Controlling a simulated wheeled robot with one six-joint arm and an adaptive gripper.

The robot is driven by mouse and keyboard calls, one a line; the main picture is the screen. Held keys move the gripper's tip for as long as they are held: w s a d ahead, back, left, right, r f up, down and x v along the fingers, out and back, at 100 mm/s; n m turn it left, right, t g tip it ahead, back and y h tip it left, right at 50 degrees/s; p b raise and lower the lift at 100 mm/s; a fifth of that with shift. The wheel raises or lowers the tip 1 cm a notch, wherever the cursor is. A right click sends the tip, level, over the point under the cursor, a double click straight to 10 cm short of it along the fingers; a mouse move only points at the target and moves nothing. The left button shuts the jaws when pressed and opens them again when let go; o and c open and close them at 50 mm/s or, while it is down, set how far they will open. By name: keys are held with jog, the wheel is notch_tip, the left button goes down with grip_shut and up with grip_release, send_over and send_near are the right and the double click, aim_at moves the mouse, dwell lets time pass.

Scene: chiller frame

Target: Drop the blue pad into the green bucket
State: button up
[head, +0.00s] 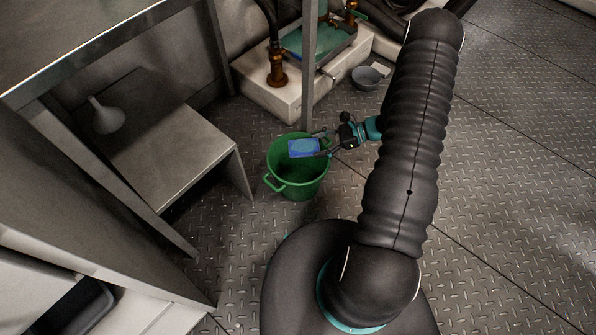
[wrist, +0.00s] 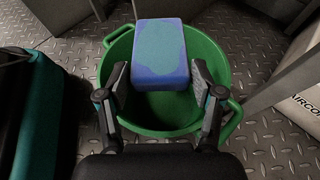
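The blue pad (head: 304,148) is a flat rectangular block with a lighter blue patch. It is over the mouth of the green bucket (head: 295,188), which stands on the floor and has a side handle. The pad hides part of the bucket's inside.
A metal bench (head: 170,150) with a pale funnel-shaped item (head: 106,117) stands left of the bucket. A metal post (head: 309,70) and a pale plinth (head: 272,92) with pipework are behind it. A small grey bowl (head: 368,77) sits farther back. The tread-plate floor (head: 510,150) is clear at right.

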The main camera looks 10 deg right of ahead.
jog(key=o, duration=0.3)
jog(key=v, duration=1.2)
dwell(0.3)
